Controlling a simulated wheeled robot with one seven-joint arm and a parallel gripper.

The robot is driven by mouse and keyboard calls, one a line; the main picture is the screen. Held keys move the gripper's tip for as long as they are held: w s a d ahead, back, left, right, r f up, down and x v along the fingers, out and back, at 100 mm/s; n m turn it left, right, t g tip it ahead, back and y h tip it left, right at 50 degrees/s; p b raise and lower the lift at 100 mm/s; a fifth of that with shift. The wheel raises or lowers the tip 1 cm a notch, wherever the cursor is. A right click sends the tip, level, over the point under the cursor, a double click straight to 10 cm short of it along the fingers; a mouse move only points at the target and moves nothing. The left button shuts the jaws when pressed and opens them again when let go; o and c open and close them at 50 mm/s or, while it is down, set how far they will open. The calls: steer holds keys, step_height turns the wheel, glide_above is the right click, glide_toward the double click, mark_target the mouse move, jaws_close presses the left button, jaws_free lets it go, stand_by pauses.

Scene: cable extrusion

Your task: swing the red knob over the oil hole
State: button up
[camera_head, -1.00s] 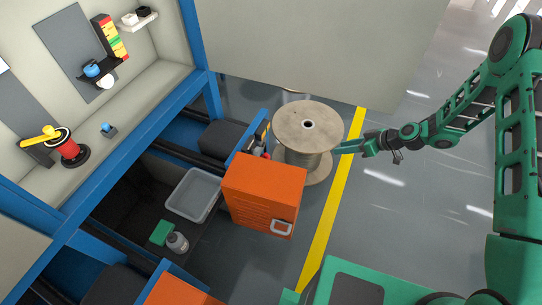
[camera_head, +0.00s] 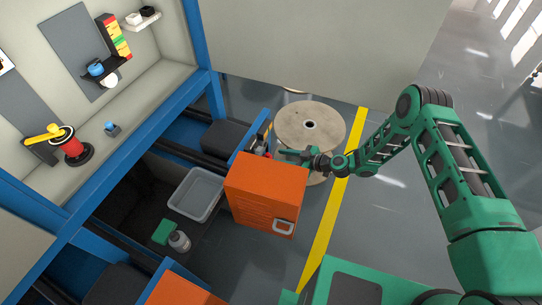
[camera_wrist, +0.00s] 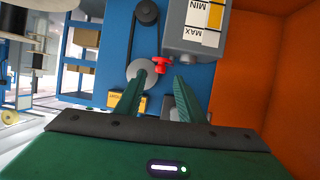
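The red knob (camera_wrist: 161,66) shows in the wrist view as a small lobed piece, beyond and between my fingertips, beside a grey box (camera_wrist: 199,24) marked MIN and MAX. My gripper (camera_wrist: 160,78) is open, with a gap between its green fingers and nothing in it. In the head view my gripper (camera_head: 284,152) is above the far edge of the orange cabinet, in front of the wooden spool. The knob cannot be picked out clearly there. I cannot make out the oil hole in either view.
The orange cabinet (camera_head: 262,197) stands close below my gripper; an orange wall (camera_wrist: 273,75) fills the wrist view's right. The wooden spool (camera_head: 296,126) is behind. A belt and pulley (camera_wrist: 147,13) lie above the knob. A grey tray (camera_head: 195,194) is left of the cabinet.

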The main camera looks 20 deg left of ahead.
mark_target(270, 155)
steer(key=x, duration=0.5)
steer(key=shift+a+f, duration=0.15)
steer(key=shift+a, duration=0.1)
